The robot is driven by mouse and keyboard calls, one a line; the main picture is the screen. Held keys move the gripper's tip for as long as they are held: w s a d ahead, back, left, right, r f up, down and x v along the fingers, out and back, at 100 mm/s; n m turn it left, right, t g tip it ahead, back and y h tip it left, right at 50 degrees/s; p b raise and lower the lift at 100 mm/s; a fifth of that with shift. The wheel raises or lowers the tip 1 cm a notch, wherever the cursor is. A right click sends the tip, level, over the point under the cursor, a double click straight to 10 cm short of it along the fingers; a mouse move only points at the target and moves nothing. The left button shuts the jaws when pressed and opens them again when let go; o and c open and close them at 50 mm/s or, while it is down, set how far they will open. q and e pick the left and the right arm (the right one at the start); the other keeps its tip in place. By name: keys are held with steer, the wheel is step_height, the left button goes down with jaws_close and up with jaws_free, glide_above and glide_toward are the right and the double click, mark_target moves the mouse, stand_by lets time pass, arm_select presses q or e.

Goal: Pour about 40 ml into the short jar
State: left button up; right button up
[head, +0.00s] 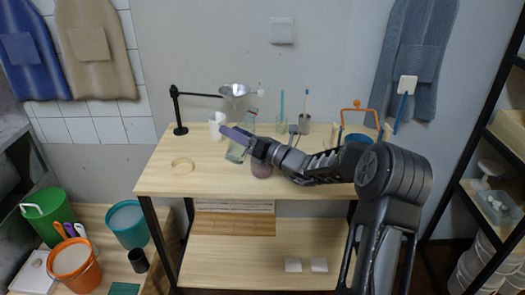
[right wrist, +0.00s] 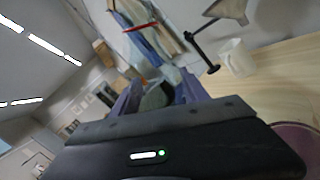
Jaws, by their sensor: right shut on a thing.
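My right gripper (head: 238,136) is above the tabletop, shut on a clear glass bottle (head: 235,153). The bottle leans a little, with its neck (head: 253,114) up and to the right. In the right wrist view, a blurred grey-green part of it (right wrist: 157,96) shows between the fingers. A short pinkish jar (head: 262,170) stands on the table just right of the bottle, partly hidden by my right arm. A round pinkish shape, probably this jar, shows at the lower right edge of the right wrist view (right wrist: 303,138). My left gripper is in neither view.
A white mug (head: 216,125) and a black stand holding a funnel (head: 235,90) are behind the bottle. A glass with a teal rod (head: 281,126) and a brush cup (head: 304,124) stand farther right. A wooden ring (head: 182,166) lies left; the tabletop around it is clear.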

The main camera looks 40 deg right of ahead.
steer(key=f+n+b, duration=0.2)
steer(key=n, duration=0.1)
steer(key=shift+w+a+g, duration=0.1)
steer(key=shift+a+g, duration=0.05)
steer(key=shift+g, duration=0.25)
steer(key=shift+f+n+b, duration=0.2)
steer(key=shift+n+b, duration=0.45)
steer(key=shift+n, duration=0.15)
steer(key=shift+r+n+g, duration=0.4)
steer(key=shift+r+n, duration=0.3)
steer(key=shift+n, duration=0.2)
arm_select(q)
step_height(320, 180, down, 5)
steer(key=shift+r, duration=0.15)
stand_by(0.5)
